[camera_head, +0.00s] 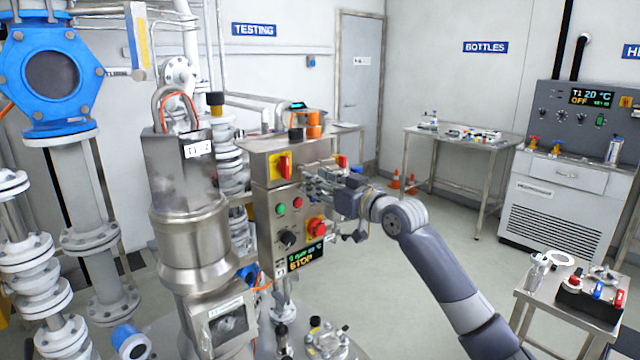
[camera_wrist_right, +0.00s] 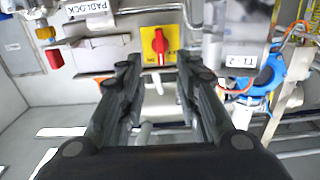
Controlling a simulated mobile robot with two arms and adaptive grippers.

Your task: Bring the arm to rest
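My right arm (camera_head: 440,265) reaches in from the lower right, up to the control box. My right gripper (camera_head: 318,184) is in front of the upper part of the control box (camera_head: 263,220). In the right wrist view its two fingers (camera_wrist_right: 158,85) stand apart with nothing between them. Beyond the fingertips is a red rotary switch on a yellow plate (camera_wrist_right: 159,45), which also shows in the head view (camera_head: 284,166). I cannot tell the exact gap to it. My left gripper is not in view.
A steel reactor vessel (camera_head: 190,215) stands left of the control box. A steel table (camera_head: 465,141) stands at the back. A small cart (camera_head: 535,300) with a dark box of switches (camera_head: 590,298) is at the lower right. The floor between is mostly clear.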

